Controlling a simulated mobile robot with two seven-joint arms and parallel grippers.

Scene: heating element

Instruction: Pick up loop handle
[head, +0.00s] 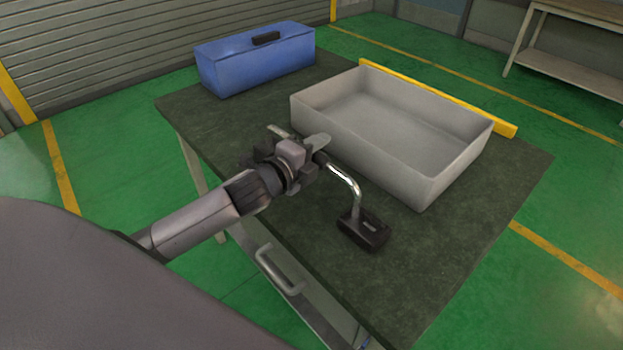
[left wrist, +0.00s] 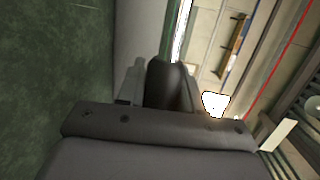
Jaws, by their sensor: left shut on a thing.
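The loop handle (head: 347,180) is a bent chrome rod with a dark grip at one end and a black block (head: 363,230) at the other. My left gripper (head: 299,138) is shut on the dark grip end, over the near part of the table. In the left wrist view, the dark grip (left wrist: 165,82) sits between the two fingers of my left gripper (left wrist: 164,88). The block is at or just above the table top; I cannot tell if it touches. My right gripper is not in view.
A large grey open tray (head: 362,137) stands empty on the dark green table (head: 215,125), just beyond the handle. A blue toolbox (head: 258,60) stands at the back left. A yellow bar (head: 440,98) lies behind the tray. The table's front right is clear.

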